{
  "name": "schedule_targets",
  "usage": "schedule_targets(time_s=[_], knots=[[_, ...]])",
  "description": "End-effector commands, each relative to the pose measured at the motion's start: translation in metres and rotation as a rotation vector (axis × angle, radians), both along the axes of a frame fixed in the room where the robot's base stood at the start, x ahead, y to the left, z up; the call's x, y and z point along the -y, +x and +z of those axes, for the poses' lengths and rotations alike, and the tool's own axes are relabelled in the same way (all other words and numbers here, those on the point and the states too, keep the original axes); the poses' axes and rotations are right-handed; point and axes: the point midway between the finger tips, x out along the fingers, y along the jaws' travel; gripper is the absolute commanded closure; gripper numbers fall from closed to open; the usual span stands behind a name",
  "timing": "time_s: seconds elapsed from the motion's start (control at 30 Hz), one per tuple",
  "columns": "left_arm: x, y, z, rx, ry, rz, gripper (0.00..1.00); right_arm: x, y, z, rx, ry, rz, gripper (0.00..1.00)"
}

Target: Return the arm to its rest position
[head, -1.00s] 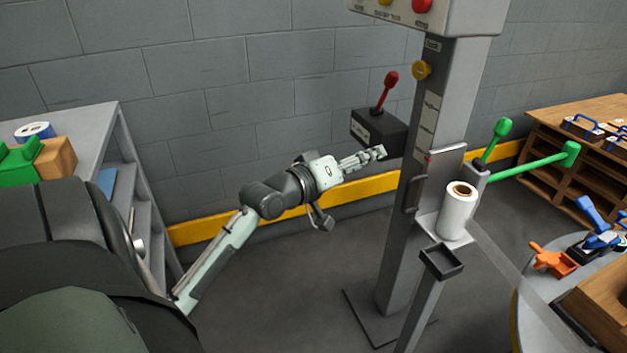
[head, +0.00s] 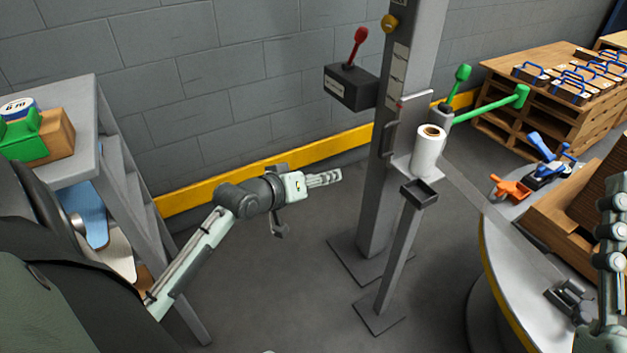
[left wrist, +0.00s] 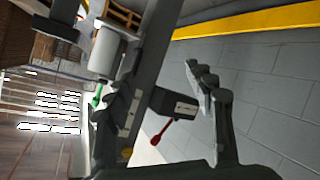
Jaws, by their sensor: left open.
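My left gripper (head: 324,179) is in the head view, open and empty, in free air left of the grey machine column. Its fingers also frame the left wrist view (left wrist: 160,105), with nothing between them. My left arm (head: 205,250) reaches in from the lower left, bent at the wrist. The black box (head: 350,88) with the red lever (head: 358,46) is above and beyond the gripper, apart from it. The lever points up. Part of my right arm (head: 611,262) shows at the right edge; its gripper's state is unclear.
A grey shelf (head: 82,135) stands close on the left, beside my arm. The column (head: 386,190), with a white roll (head: 428,150) and green levers (head: 490,104), stands right of the gripper. A round table (head: 515,285) is at right. Floor below the gripper is clear.

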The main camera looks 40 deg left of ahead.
Motion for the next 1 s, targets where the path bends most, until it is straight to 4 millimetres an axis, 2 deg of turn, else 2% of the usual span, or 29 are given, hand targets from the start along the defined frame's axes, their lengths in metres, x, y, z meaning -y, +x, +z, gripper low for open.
schedule_targets(time_s=[0.53,0.67,0.77,0.87,0.9,0.97,1.0], knots=[[0.0,0.0,-0.001,-0.002,0.001,-0.001,0.45,0.0,0.0,0.0,-0.001,0.0,0.0,0.6],[0.004,-0.005,-0.011,-0.033,0.02,-0.011,0.45,-0.001,0.01,-0.017,-0.059,-0.028,-0.007,0.6],[0.012,-0.017,-0.033,-0.104,0.07,-0.039,0.45,0.0,0.031,-0.058,-0.198,-0.091,-0.022,0.6],[0.023,-0.036,-0.064,-0.207,0.143,-0.083,0.45,0.008,0.053,-0.125,-0.409,-0.18,-0.051,0.6],[0.027,-0.046,-0.077,-0.252,0.177,-0.103,0.45,0.014,0.059,-0.155,-0.501,-0.217,-0.064,0.6],[0.034,-0.06,-0.095,-0.318,0.227,-0.138,0.45,0.025,0.064,-0.2,-0.641,-0.27,-0.085,0.6],[0.038,-0.071,-0.107,-0.362,0.259,-0.161,0.45,0.034,0.064,-0.229,-0.734,-0.303,-0.099,0.6]])
